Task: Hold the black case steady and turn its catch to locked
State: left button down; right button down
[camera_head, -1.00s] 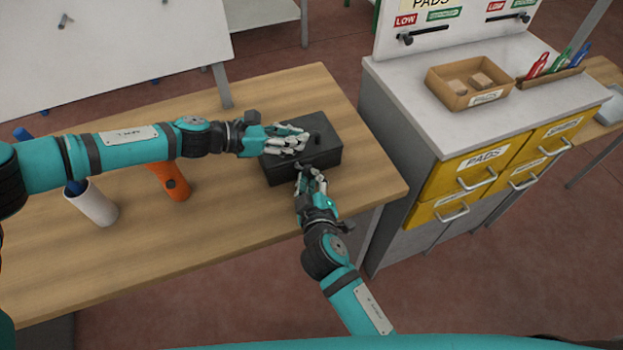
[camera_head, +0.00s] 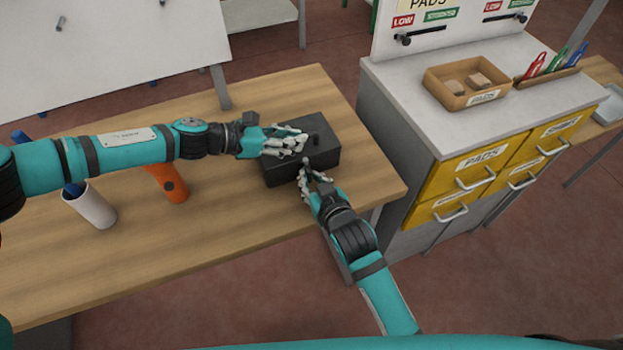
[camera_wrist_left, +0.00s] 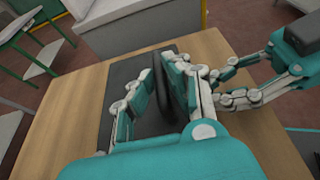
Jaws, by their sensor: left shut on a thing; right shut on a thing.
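The black case (camera_head: 325,157) lies on the wooden table near its right end; it also shows in the left wrist view (camera_wrist_left: 119,88). My left gripper (camera_head: 303,143) is over the top of the case, shut on its raised black handle, which stands between the fingers in the left wrist view (camera_wrist_left: 160,90). My right gripper (camera_head: 307,174) is at the front face of the case, shut on the small catch (camera_head: 306,161). The fingers cover most of the catch, so its exact angle is hard to tell.
An orange holder (camera_head: 167,183) and a white cup (camera_head: 91,207) stand on the wooden table (camera_head: 215,240) at left. A grey cabinet (camera_head: 400,110) with yellow drawers stands close to the right. A cardboard tray (camera_head: 466,84) sits on it.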

jog(key=shift+m, duration=0.3)
jog(key=c, duration=1.4)
grip_release()
jog(key=shift+o, duration=0.2)
jog(key=v, duration=1.2)
jog(key=shift+d, duration=0.15)
pick_arm(q)
jog(key=c, duration=1.2)
grip_release()
jog(key=shift+c, duration=0.2)
